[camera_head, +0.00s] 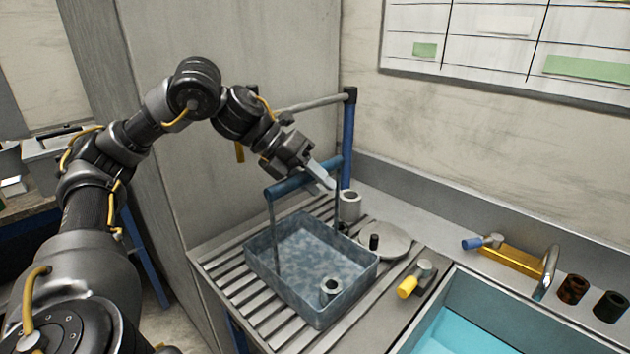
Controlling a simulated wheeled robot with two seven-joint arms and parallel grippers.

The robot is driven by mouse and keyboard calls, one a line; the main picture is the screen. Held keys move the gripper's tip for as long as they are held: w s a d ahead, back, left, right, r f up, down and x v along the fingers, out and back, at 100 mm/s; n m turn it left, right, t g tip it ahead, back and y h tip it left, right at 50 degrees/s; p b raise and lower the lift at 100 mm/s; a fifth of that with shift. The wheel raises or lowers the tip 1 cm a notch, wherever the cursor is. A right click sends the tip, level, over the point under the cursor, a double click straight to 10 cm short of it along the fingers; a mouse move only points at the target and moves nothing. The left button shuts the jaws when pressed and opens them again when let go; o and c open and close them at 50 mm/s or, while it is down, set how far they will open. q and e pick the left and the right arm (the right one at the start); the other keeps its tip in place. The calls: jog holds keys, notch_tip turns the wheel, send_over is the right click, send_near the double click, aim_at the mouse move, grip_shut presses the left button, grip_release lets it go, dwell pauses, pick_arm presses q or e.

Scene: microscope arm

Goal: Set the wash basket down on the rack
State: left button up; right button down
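The wash basket (345,300) is a grey-blue open tub with a raised handle topped by a blue bar (290,184). It is over the slatted rack (215,270), level, with its base at or very near the slats; I cannot tell if it touches them. My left gripper (320,175) comes from the upper left and its pale fingers cross the right part of the handle bar. The far finger is hidden, so I cannot tell whether they grip the bar. A small metal ring-shaped part (331,287) is inside the basket. My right gripper is not in view.
A round metal lid (385,241) and a grey cylinder (350,205) stand behind the basket. A yellow-handled tap (414,279) is to its right, beside the blue-lined sink (465,330) with a spout (548,272). A blue post (348,140) with a rail stands behind.

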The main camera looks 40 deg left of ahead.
pick_arm(q)
jog(key=shift+o, duration=0.5)
jog(key=shift+r, duration=0.1)
jog(key=shift+s+a+r, duration=0.1)
jog(key=shift+a+r, duration=0.05)
jog(key=p+v, duration=0.4)
jog(key=v, duration=0.7)
jog(key=shift+a, duration=0.15)
jog(key=shift+s+r, duration=0.1)
jog(key=shift+r, duration=0.05)
